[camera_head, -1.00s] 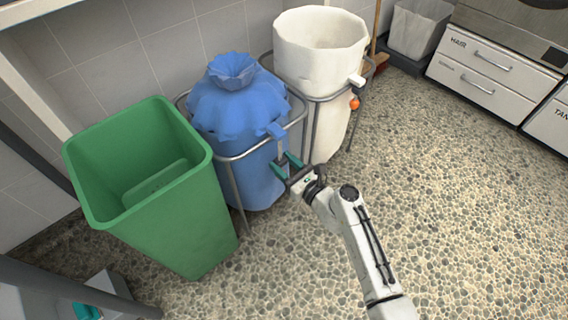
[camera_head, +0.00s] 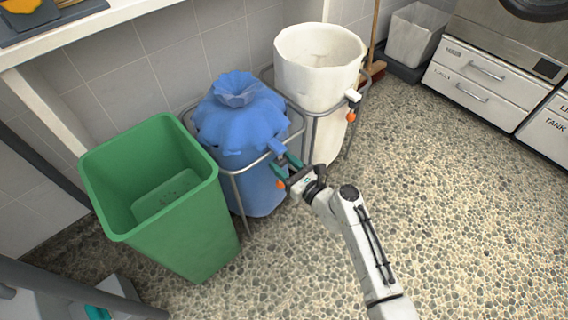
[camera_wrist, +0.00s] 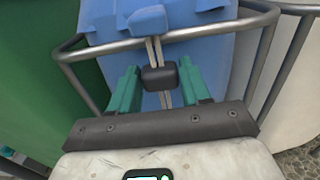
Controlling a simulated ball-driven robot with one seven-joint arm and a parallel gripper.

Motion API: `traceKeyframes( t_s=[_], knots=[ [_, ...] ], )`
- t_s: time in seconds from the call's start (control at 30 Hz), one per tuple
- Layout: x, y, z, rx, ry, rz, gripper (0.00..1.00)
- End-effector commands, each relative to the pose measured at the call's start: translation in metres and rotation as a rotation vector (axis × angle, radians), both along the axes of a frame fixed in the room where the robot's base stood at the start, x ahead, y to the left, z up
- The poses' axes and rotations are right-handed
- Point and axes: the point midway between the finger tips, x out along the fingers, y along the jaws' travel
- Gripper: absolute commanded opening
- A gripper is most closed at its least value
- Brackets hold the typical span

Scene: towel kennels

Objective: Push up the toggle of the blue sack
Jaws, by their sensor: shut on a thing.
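The blue sack (camera_head: 240,125) hangs in a metal ring stand, its mouth gathered at the top. A blue tab (camera_head: 276,147) sticks out at its front right, with a pale double cord below it. In the wrist view, the dark toggle (camera_wrist: 160,77) sits on the cord just under the tab (camera_wrist: 148,20), between my teal fingers. My gripper (camera_head: 286,169) is shut on the toggle; it shows from behind in the wrist view (camera_wrist: 160,88). In the head view my gripper hides the toggle. An orange ball (camera_head: 281,184) shows just below the fingers.
A green bin (camera_head: 205,235) stands open close to the left of the blue sack. A white sack (camera_head: 320,65) in a similar stand, with its own orange ball (camera_head: 351,116), is at the right. The metal rail (camera_wrist: 95,47) runs close above my fingers. The pebbled floor at right is clear.

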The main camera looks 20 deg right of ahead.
Motion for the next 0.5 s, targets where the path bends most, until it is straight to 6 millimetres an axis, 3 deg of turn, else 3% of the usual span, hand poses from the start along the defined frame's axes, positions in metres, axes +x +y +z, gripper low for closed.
traceKeyframes(
  t_s=[0.2, 0.5],
  knots=[
    [0.0, 0.0, 0.022, 0.0, 0.0, 0.0, 0.0],
    [0.0, 0.0, 0.024, 0.0, 0.0, 0.0, 0.0]
  ],
)
